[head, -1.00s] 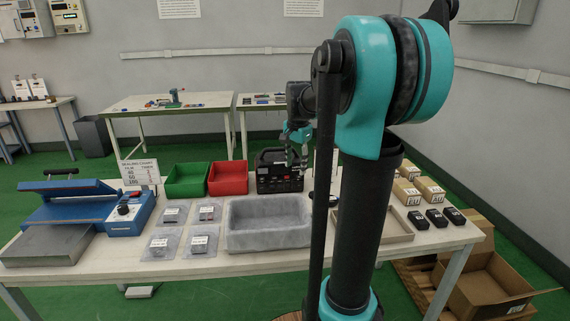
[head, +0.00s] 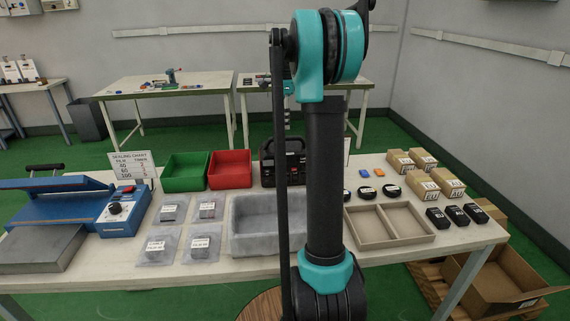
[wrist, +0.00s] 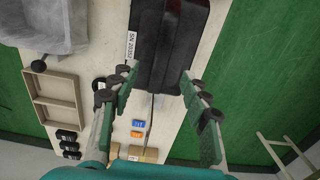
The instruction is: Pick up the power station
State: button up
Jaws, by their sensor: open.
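The power station (head: 268,167) is a black box with a top handle, standing at the back of the table beside the red bin. My arm covers part of it in the head view. In the wrist view the power station (wrist: 168,42) is seen from above, with a white serial label along its left edge. My gripper (wrist: 160,82) is open, its two fingers spread on either side of the near end of the power station. Whether a finger touches it I cannot tell.
A red bin (head: 230,186) and a green bin (head: 168,188) stand left of it. A grey stone-like tray (head: 240,247) is in front. A divided cardboard tray (head: 430,237), black boxes (head: 458,214) and brown cartons (head: 418,182) are at the right. A blue sealer (head: 125,222) is at the left.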

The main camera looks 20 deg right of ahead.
aim_at(285, 137)
jog(key=shift+w+f, duration=0.1)
jog(key=shift+f, duration=4.3)
grip_shut()
jog(key=shift+r, duration=0.1)
